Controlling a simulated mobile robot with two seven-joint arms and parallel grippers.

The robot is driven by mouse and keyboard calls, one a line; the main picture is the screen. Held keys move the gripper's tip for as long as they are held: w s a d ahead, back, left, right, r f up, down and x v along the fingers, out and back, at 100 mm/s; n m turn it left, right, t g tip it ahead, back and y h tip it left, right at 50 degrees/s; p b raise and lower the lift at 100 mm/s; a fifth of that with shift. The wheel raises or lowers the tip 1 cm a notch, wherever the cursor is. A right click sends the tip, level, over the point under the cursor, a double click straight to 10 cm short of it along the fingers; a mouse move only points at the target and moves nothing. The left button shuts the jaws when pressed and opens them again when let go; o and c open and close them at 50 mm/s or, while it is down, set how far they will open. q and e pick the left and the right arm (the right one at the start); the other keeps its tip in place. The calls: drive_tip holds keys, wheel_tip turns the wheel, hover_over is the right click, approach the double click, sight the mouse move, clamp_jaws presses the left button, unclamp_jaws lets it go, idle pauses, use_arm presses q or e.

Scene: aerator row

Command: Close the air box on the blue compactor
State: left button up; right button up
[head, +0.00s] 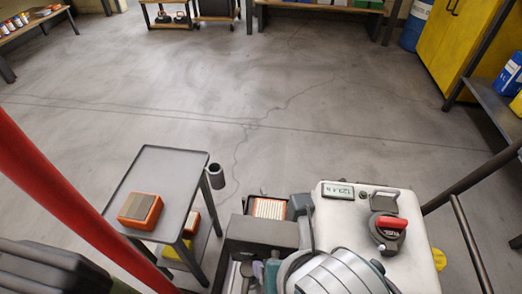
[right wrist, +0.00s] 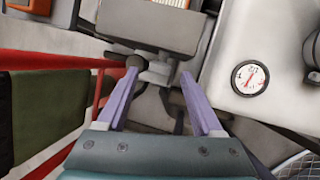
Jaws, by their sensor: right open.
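The air box (head: 268,208) is a dark box beside the white tank, and a pleated pale filter with an orange edge shows inside it, so it stands open. A dark grey panel (head: 262,232), which looks like its lid, lies on the near side of the filter. In the right wrist view the panel (right wrist: 150,24) is just beyond my fingertips, with a sliver of the filter (right wrist: 174,3) at the top edge. My right gripper (right wrist: 158,75) is open, its purple fingers spread around a dark grey bracket-like part, with no grip visible. No blue compactor body is clearly visible. My left gripper is out of view.
The white tank (head: 405,200) carries a red-handled black switch and a display; a round gauge (right wrist: 250,78) is close right of my fingers. A grey cart (head: 165,175) with an orange block stands left. Red rails (right wrist: 50,60) run at left. The floor beyond is clear.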

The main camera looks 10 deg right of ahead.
drive_tip(key=shift+b+x, duration=0.5)
drive_tip(key=shift+x, duration=0.7)
clamp_jaws()
drive_tip(key=shift+r, duration=0.1)
idle(0.5)
